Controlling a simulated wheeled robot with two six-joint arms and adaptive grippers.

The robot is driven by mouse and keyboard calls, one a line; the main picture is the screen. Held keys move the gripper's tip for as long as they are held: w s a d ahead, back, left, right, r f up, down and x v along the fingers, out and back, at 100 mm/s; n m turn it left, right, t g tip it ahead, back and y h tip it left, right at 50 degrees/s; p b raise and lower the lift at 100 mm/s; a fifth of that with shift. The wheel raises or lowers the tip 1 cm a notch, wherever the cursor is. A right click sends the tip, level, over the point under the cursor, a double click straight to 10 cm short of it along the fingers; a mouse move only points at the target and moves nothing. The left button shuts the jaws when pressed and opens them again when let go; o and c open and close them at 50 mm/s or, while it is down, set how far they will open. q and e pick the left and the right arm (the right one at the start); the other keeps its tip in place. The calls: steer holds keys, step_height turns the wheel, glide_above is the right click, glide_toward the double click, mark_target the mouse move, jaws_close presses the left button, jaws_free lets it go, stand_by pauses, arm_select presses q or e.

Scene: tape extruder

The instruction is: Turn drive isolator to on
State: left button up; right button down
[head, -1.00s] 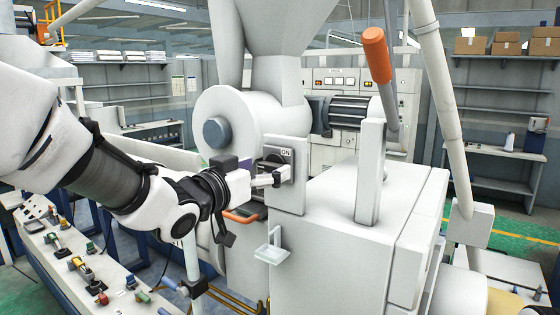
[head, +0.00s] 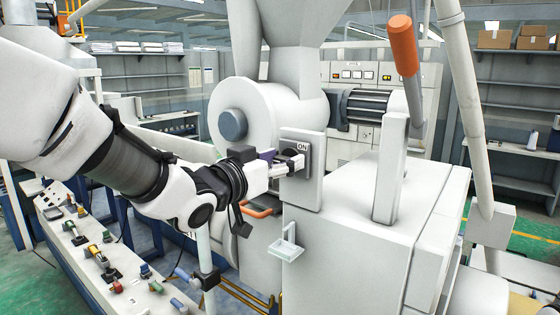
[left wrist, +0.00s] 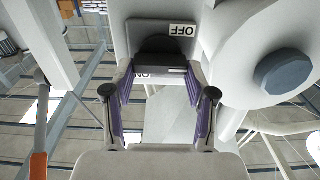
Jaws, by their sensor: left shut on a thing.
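The drive isolator is a dark rotary switch on a grey plate (head: 314,160) fixed to the white machine housing. Its ON label (head: 302,147) faces me in the head view. In the left wrist view, the switch (left wrist: 165,48) shows upside down, with an OFF label (left wrist: 183,30) above and the ON label (left wrist: 143,76) partly covered below. My left gripper (head: 293,165) is at the switch, its fingers shut on the handle. The wrist view shows the fingertips (left wrist: 163,72) on either side of it. The handle's exact angle is hard to tell. My right gripper is out of view.
An orange-gripped lever (head: 403,45) stands right of the isolator. A small white bracket (head: 286,247) and an orange handle (head: 257,211) are below it. A control desk (head: 100,262) with several coloured switches lies under my left arm.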

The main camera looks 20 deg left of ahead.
arm_select(q)
steer(key=shift+f+m, duration=0.15)
steer(key=shift+m, duration=0.25)
steer(key=shift+w+d+m, duration=0.1)
steer(key=shift+d+m, duration=0.05)
steer(key=shift+m, duration=4.1)
steer(key=shift+d+m, duration=0.15)
steer(key=shift+m, duration=4.1)
steer(key=shift+w, duration=0.1)
steer(key=o, duration=1.2)
steer(key=shift+w, duration=0.1)
steer(key=shift+c, duration=0.2)
steer(key=shift+w+f, duration=0.15)
steer(key=shift+w, duration=0.05)
steer(key=shift+s, duration=0.2)
